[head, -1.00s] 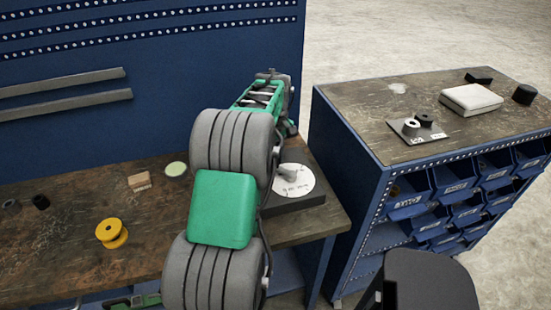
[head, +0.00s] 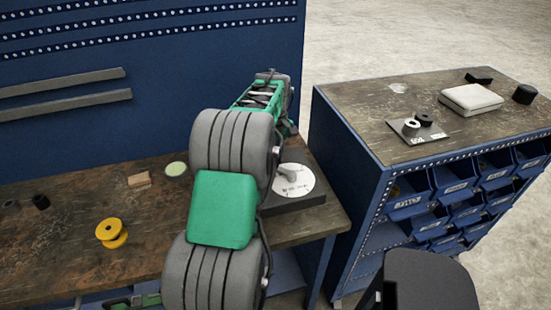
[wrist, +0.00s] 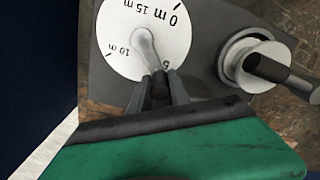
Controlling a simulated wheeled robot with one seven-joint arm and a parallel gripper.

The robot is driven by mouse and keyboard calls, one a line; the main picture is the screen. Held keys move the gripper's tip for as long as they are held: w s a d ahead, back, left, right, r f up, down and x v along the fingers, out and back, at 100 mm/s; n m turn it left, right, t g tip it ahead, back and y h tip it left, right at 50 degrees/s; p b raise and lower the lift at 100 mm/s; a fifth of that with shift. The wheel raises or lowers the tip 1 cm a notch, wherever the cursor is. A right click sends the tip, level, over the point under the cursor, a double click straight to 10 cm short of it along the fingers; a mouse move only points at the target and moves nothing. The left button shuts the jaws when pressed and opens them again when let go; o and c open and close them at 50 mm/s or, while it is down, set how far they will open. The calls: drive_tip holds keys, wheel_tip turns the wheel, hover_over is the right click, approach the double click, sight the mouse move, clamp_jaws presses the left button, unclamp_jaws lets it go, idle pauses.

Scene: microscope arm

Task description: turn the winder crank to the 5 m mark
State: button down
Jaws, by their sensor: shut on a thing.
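The winder's white dial (wrist: 118,48) shows in the wrist view, with 0 m, 15 m and 10 m marks and a partly covered 5 mark. The grey crank arm (wrist: 145,45) runs from the dial's middle down toward my gripper, just left of the visible 5. My gripper (wrist: 160,92) is shut on the dark crank knob (wrist: 160,84) at the dial's lower edge. In the head view, the dial (head: 302,184) and crank (head: 290,173) are partly behind my arm, and my fingertips are hidden.
A grey flanged spool with a dark shaft (wrist: 258,65) stands beside the dial. A yellow spool (head: 111,233), a wooden block (head: 139,180) and a round green-topped item (head: 176,169) sit on the workbench (head: 70,220). A blue bin cabinet (head: 350,165) stands close at the right.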

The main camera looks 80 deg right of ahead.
drive_tip(key=shift+w+a+n, duration=0.1)
drive_tip(key=shift+a+n, duration=0.3)
drive_tip(key=shift+n, duration=0.4)
drive_tip(key=c, duration=1.2)
unclamp_jaws()
wheel_tip(320, 180, up, 8)
drive_tip(key=shift+f+b, duration=0.1)
drive_tip(key=shift+b, duration=0.3)
